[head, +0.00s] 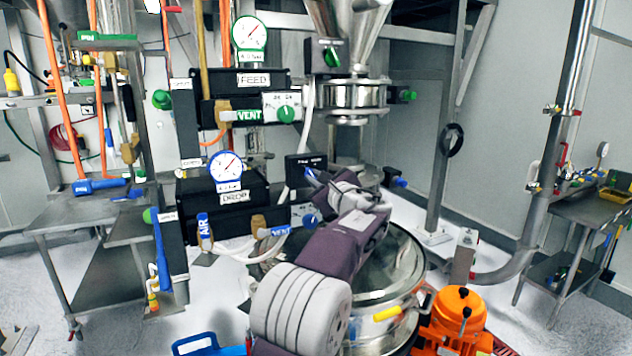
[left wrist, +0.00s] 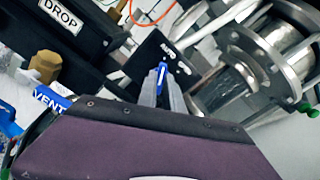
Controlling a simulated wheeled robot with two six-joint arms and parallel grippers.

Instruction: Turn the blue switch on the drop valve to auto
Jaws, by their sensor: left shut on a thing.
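The small black switch box (head: 297,168) has white lettering too small to read and sits right of the DROP box. It also shows in the left wrist view (left wrist: 150,48). The blue switch (left wrist: 161,76) is on its face, between the fingers of my left gripper (left wrist: 161,92). In the head view my left gripper (head: 318,179) reaches up to the box's lower right edge, with the blue switch (head: 311,174) at its tips. The gripper is shut on the switch. The switch's exact setting cannot be read. My right gripper is not in view.
The black DROP box (head: 205,198) with a blue-ringed gauge (head: 225,167) stands left, above a blue VENT handle (head: 273,231). The FEED box (head: 270,90) is above. A steel hopper pipe (head: 354,97) is close on the right. A steel drum (head: 405,262) lies below my arm.

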